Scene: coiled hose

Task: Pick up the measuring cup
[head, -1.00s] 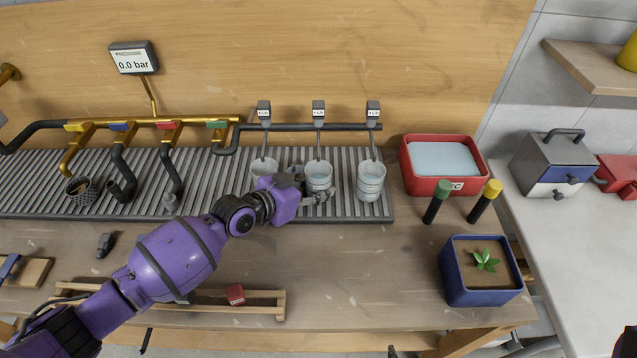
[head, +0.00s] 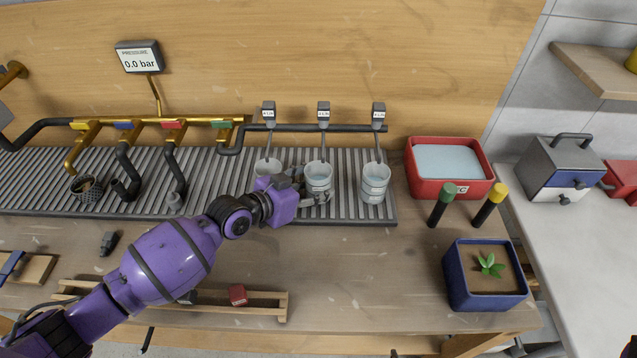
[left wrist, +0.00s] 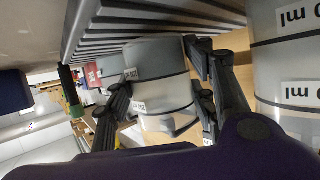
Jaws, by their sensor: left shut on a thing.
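Three clear measuring cups stand in a row on the grey slatted rack under the thin spouts. The middle measuring cup (head: 319,176) is upright and holds some pale liquid. My left gripper (head: 314,193) is at its front and is shut on it. In the left wrist view, which is turned over, this cup (left wrist: 160,90) with its dark bands and labels sits between the fingers of my left gripper (left wrist: 162,80). The left cup (head: 267,168) is partly hidden behind my gripper. The right cup (head: 375,183) stands apart and is free. My right gripper is not seen.
A red tub (head: 450,172) stands right of the rack, with a green-topped marker (head: 440,205) and a yellow-topped one (head: 488,204) before it. A blue planter (head: 485,275) is at the front right. The thin spouts hang close over the cups.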

